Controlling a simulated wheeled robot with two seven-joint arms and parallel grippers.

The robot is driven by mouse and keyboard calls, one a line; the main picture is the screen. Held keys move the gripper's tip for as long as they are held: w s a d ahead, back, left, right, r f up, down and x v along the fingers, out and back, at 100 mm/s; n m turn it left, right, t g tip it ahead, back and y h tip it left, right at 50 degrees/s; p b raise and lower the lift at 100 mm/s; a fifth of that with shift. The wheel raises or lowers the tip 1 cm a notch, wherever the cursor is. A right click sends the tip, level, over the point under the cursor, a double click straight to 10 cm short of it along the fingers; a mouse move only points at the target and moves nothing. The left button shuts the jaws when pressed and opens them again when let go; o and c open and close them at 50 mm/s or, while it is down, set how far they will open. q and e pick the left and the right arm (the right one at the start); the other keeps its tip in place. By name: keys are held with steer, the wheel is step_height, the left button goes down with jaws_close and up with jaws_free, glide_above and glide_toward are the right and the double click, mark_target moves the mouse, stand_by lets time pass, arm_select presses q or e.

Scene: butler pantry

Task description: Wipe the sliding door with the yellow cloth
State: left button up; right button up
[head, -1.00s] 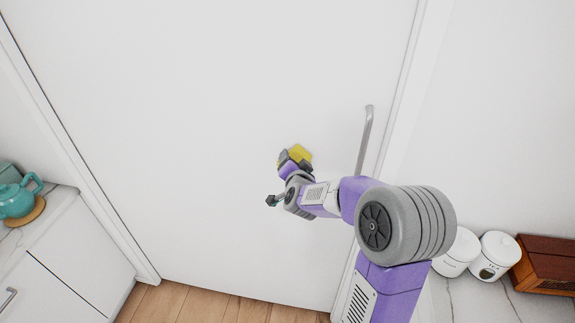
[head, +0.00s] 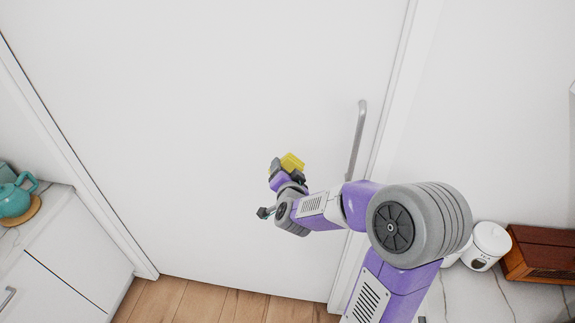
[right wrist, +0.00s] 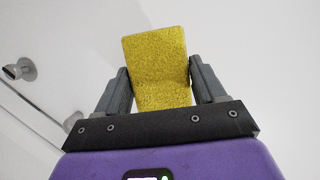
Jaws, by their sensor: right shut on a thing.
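The white sliding door (head: 200,120) fills the middle of the head view, with a grey vertical handle (head: 357,140) near its right edge. My right gripper (head: 284,166) is in front of the door, left of the handle. It is shut on the yellow cloth (head: 293,161), which also shows between the two fingers in the right wrist view (right wrist: 157,62). The cloth looks like a thick, textured pad. I cannot tell whether it touches the door. My left gripper is not in view.
A counter (head: 75,240) with a teal teapot (head: 15,198) on a wooden mat stands at the left. At the right, a marble counter (head: 475,300) holds a white canister (head: 489,245) and a brown wooden box (head: 540,256). Wooden floor (head: 200,303) shows below the door.

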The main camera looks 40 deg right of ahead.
steer(key=shift+s+a, duration=0.15)
steer(key=shift+a, duration=0.05)
steer(key=shift+s+a, duration=0.9)
steer(key=shift+a, duration=0.15)
